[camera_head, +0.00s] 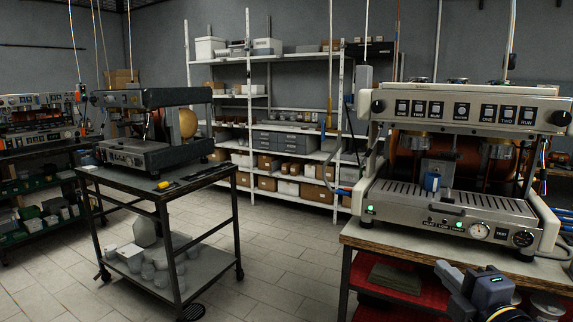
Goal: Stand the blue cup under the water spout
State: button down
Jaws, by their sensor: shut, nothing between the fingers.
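A small blue cup (432,181) shows on the drip tray (400,197) of the large steel boiler machine (462,110) at the right. It looks upright, below the dark fittings at the machine's left centre. Which fitting is the water spout, I cannot tell, nor whether the cup is directly under it. My gripper (446,273) is at the bottom right, low in front of the machine's bench and well apart from the cup. It is shut and empty, partly cut off by the frame.
The machine stands on a wooden-topped bench (400,246) with red shelving below. A black trolley (160,192) with a second machine stands at the left. Loaded shelves (290,135) line the back wall. The tiled floor (285,265) between trolley and bench is clear.

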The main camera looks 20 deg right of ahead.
aim_at(432, 181)
jog(key=i+j+u, duration=0.3)
jog(key=i, duration=0.4)
jog(key=i+u, duration=0.3)
jog(key=i, duration=0.45)
jog(key=i+l+z, duration=0.1)
jog(key=i+z, duration=0.15)
jog(key=z, duration=0.2)
jog(key=i+z, duration=0.3)
jog(key=z, duration=0.15)
jog(key=i+z, duration=0.25)
jog(key=z, duration=0.15)
jog(key=i+j+z, duration=0.25)
jog(key=z, duration=0.2)
jog(key=i+l+z, duration=0.15)
jog(key=i+z, duration=0.25)
jog(key=i+l+z, duration=0.1)
jog(key=i+z, duration=0.65)
jog(key=i+j+z, duration=0.15)
jog(key=z, duration=0.25)
jog(key=i, duration=0.05)
